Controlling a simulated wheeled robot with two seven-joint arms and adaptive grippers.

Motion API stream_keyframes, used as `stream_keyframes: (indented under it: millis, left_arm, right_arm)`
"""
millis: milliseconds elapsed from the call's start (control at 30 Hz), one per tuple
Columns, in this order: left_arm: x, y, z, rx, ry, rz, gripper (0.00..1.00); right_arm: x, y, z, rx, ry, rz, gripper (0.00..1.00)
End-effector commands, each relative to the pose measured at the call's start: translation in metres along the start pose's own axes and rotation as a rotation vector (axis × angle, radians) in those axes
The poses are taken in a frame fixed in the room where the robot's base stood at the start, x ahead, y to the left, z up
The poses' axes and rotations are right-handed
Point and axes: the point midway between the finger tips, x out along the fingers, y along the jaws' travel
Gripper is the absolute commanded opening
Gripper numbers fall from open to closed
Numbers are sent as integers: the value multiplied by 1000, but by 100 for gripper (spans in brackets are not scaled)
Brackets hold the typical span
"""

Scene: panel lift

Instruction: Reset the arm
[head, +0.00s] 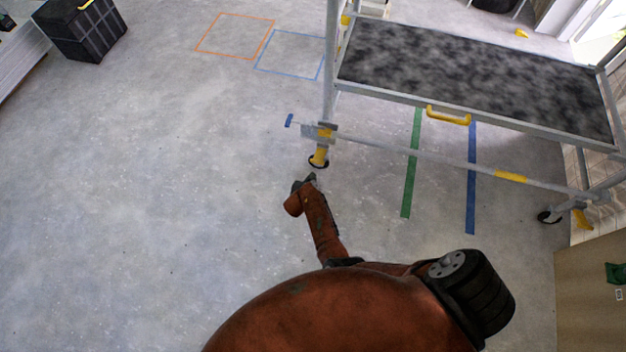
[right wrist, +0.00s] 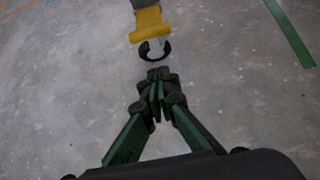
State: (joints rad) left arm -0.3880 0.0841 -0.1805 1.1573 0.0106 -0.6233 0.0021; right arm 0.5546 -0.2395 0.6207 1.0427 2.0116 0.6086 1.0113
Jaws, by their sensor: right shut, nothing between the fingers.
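My right gripper (head: 308,181) is at the end of the rust-red arm that rises from the bottom of the head view. In the right wrist view its dark green fingers (right wrist: 157,82) are closed together with nothing between them. Just beyond the fingertips is a yellow caster leg (head: 319,157) of a wheeled metal frame, with its black wheel; this leg also shows in the right wrist view (right wrist: 149,24). A small gap of floor seems to separate the fingertips from the wheel. My left gripper is not in view.
The wheeled frame carries a mottled grey platform (head: 470,82) and a yellow handle (head: 448,117). A blue-ended lever (head: 289,121) sticks out left of the caster. A black crate (head: 82,28) stands far left. The floor at left is clear. A brown board (head: 590,300) stands at right.

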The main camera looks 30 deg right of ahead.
Motion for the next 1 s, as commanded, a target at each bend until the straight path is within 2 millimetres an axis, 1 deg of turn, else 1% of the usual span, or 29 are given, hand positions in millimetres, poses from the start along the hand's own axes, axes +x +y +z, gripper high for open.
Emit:
stream_keyframes:
  millis: [33, 233, 767, 867, 967, 1000]
  left_arm:
    - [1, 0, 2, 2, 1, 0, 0]
    - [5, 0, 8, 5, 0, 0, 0]
    - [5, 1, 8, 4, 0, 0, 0]
    - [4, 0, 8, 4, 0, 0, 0]
    - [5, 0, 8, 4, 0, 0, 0]
    - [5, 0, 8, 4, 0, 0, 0]
  right_arm:
    - [-3, 0, 2, 1, -1, 0, 0]
    - [-6, 0, 2, 0, -1, -1, 0]
    - [-6, 0, 1, -2, -1, 0, 0]
    - [-2, -9, 1, -61, -27, 0, 0]
    - [6, -34, -2, -260, -107, 4, 0]
    - [9, -46, -3, -385, -154, 11, 0]
